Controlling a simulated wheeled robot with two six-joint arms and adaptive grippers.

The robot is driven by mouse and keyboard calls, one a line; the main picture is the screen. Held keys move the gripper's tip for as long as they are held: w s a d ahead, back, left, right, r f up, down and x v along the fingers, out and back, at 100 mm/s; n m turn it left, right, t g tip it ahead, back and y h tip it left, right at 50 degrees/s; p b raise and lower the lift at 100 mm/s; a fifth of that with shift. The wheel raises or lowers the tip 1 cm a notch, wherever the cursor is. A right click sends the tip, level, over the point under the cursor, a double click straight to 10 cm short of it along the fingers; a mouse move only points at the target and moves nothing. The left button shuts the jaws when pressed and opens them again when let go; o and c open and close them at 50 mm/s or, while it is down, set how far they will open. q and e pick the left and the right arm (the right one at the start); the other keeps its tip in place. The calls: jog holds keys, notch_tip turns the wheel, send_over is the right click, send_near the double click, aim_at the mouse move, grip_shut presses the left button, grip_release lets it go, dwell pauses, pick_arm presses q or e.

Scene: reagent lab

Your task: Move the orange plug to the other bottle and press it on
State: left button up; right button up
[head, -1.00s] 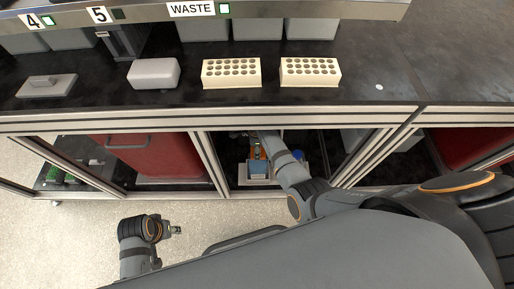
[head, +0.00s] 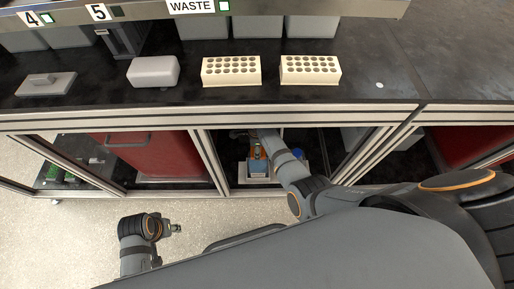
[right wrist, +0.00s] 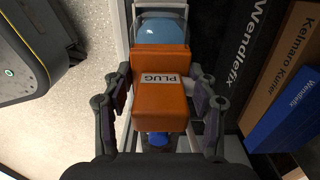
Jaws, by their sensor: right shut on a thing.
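The orange plug (right wrist: 160,103), a blocky piece labelled "PLUG", sits between the two fingers of my right gripper (right wrist: 160,110) in the right wrist view. The gripper is shut on it. A pale blue rounded bottle (right wrist: 161,29) shows just beyond the plug; I cannot tell whether they touch. A small dark blue part (right wrist: 158,139) shows below the plug, mostly hidden. In the head view a blue bottle (head: 258,166) stands in the open lower bay, with a second blue thing (head: 298,154) to its right, partly behind my right arm. My left gripper (head: 176,228) hangs over the floor, its jaws too small to read.
A pale tray (head: 256,181) lies under the bottle in the bay, between metal frame posts. Boxes (right wrist: 284,62) stand close on the right in the wrist view. The counter above holds two cream racks (head: 231,71) and a grey box (head: 153,71). Floor space is open at left.

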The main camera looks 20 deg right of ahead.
jog(key=shift+f, duration=0.35)
jog(key=shift+f+b, duration=0.35)
jog(key=shift+f, duration=0.15)
jog(key=shift+s+f, duration=0.15)
dwell(0.3)
jog(key=o, duration=1.2)
jog(key=shift+o, duration=0.4)
